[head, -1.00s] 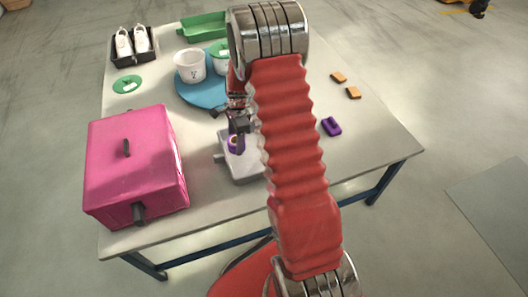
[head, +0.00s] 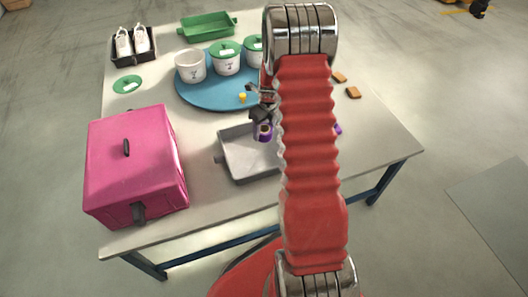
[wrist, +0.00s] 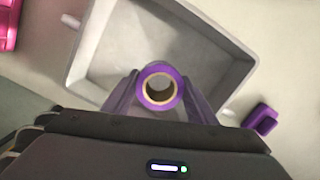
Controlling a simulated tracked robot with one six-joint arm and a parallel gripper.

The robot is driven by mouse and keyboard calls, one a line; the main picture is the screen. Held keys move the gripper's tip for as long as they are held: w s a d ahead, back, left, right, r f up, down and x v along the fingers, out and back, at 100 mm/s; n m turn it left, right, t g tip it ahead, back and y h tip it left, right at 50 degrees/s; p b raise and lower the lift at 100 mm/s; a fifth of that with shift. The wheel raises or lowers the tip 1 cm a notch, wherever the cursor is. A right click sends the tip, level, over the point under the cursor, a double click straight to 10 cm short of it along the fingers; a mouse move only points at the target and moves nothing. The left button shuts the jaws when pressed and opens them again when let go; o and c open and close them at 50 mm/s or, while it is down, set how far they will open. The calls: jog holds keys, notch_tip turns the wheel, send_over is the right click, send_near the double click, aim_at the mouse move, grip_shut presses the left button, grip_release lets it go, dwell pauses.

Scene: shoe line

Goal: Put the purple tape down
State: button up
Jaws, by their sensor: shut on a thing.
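The purple tape (wrist: 178,101) is a roll with a tan core, held between the two fingers of my gripper (wrist: 158,100) in the wrist view. In the head view the tape (head: 264,132) shows at the tip of my gripper (head: 262,118), beside my red arm. A grey tray (head: 232,163) lies on the table below; in the wrist view the grey tray (wrist: 85,62) is empty where I see it, and the tape overlaps its near side. The height of the tape above the tray is hard to tell. A purple block-like piece (wrist: 262,119) lies right of the tray.
A pink box (head: 130,165) stands left of the tray. Behind are a blue round mat (head: 205,98) with white pots (head: 190,66), a green tray (head: 208,27), a black tray with white shoes (head: 133,42) and a green lid (head: 127,84). Orange blocks (head: 353,92) lie right.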

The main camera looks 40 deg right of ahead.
jog(key=shift+w+m, duration=0.15)
jog(key=shift+m, duration=0.25)
dwell(0.4)
send_over(263, 150)
jog(key=shift+s+f, duration=0.15)
jog(key=shift+f, duration=1.4)
jog(key=shift+s+f, duration=0.15)
jog(key=shift+f, duration=1.4)
jog(key=shift+f, duration=1.85)
jog(key=shift+a+f, duration=0.1)
jog(key=o, duration=1.1)
